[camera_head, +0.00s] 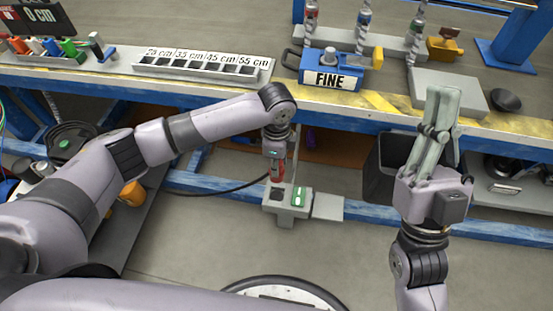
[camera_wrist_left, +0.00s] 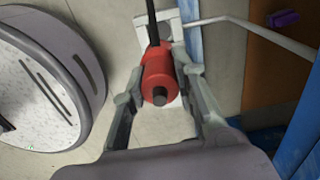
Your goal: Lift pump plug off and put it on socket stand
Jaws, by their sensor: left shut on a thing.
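The pump plug (camera_wrist_left: 160,78) is a red cylinder with a dark tip. It lies between the fingers of my left gripper (camera_wrist_left: 158,72), which is shut on it. A black cable leaves its far end in the left wrist view. In the head view the red plug (camera_head: 277,171) shows below my left wrist, just above a grey stand (camera_head: 290,212) with a dark square opening and a green part. I cannot tell whether the plug touches the stand. My right gripper (camera_head: 443,105) is raised at the right, away from the plug, with no object seen in it.
The long workbench (camera_head: 395,115) runs behind, with a blue FINE box (camera_head: 330,73) and a labelled slot block (camera_head: 203,66). A dark bin (camera_head: 385,175) stands behind my right gripper. A round grey base (camera_wrist_left: 50,75) stands left in the left wrist view. Floor around the stand looks open.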

